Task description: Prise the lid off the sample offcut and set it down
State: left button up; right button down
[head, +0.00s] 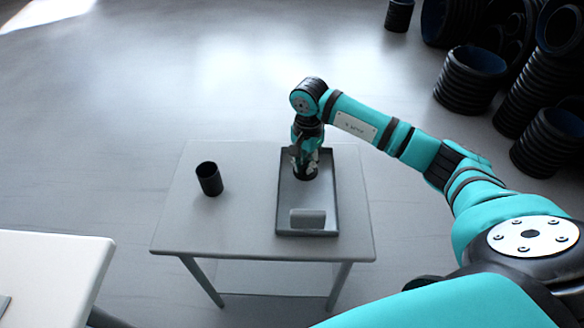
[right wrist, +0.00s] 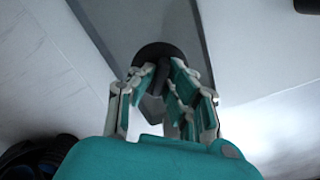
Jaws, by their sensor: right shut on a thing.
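My right gripper (head: 304,163) is over the grey tray (head: 328,185) on the table, pointing down. In the right wrist view its fingers (right wrist: 163,84) are closed around a dark upright knob on a black round piece (right wrist: 152,50), which looks like the lid. A black open-topped cylinder (head: 209,180), which looks like the sample offcut, stands upright on the table left of the tray. My left gripper is not in view.
The grey table (head: 245,205) is bare between cylinder and tray. A white tabletop (head: 50,265) is at lower left. Black corrugated pipes (head: 470,78) are stacked on the floor at upper right.

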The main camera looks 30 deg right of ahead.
jog(key=shift+w+d+f+m, duration=0.1)
jog(key=shift+d+f+m, duration=0.2)
jog(key=shift+f, duration=0.3)
jog(key=shift+w+d+f+m, duration=0.1)
jog(key=shift+d+f+m, duration=0.15)
jog(key=shift+f, duration=0.3)
jog(key=shift+f+b, duration=2.05)
jog(key=shift+f, duration=1.15)
jog(key=c, duration=1.3)
grip_release()
jog(key=shift+o, duration=0.2)
jog(key=shift+r, duration=0.15)
notch_tip(320, 180, up, 12)
jog(key=shift+s+f, duration=0.1)
